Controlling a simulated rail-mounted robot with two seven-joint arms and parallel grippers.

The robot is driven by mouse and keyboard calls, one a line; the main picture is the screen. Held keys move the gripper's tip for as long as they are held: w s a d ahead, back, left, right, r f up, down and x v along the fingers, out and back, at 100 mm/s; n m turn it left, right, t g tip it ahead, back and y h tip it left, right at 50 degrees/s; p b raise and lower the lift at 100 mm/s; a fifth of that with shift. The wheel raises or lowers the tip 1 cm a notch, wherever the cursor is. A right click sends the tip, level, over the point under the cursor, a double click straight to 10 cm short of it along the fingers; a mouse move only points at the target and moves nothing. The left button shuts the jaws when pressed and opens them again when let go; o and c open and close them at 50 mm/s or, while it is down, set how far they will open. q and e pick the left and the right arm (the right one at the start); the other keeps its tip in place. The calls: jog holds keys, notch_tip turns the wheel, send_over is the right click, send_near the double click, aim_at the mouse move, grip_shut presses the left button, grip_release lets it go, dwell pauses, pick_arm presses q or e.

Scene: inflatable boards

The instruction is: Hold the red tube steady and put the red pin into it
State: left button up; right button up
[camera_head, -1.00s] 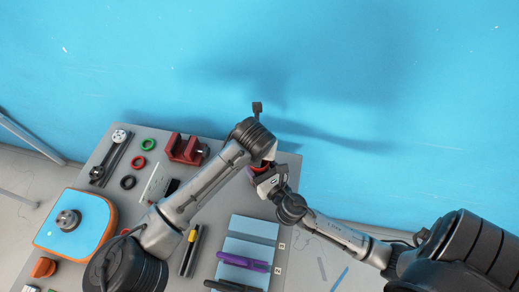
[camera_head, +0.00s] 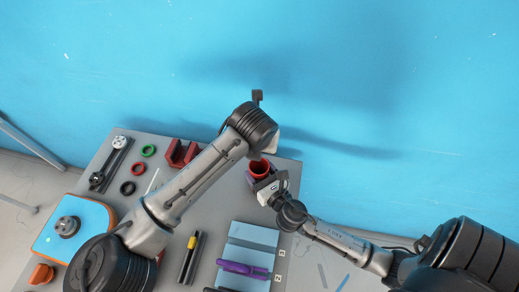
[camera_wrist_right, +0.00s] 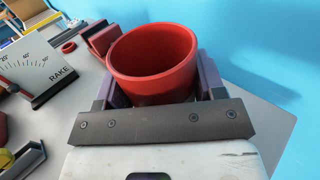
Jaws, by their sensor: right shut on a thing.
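The red tube (camera_head: 260,168) stands upright near the right end of the grey table, open end up. It fills the middle of the right wrist view (camera_wrist_right: 155,62), and the part of its inside that shows is empty. My right gripper (camera_head: 259,180) is shut on the tube, with a purple-grey finger on each side in the right wrist view (camera_wrist_right: 160,92). My left arm's wrist hangs just above and left of the tube in the head view. I cannot make out the red pin.
A red block (camera_head: 181,153), green ring (camera_head: 148,151), red ring (camera_head: 137,168) and black ring (camera_head: 128,187) lie on the table (camera_head: 215,222). A blue-topped orange unit (camera_head: 62,232) is at left. A purple tool (camera_head: 243,268) lies front right. A RAKE gauge (camera_wrist_right: 38,65) stands left.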

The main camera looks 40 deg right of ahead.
dwell(0.3)
jog(key=o, duration=1)
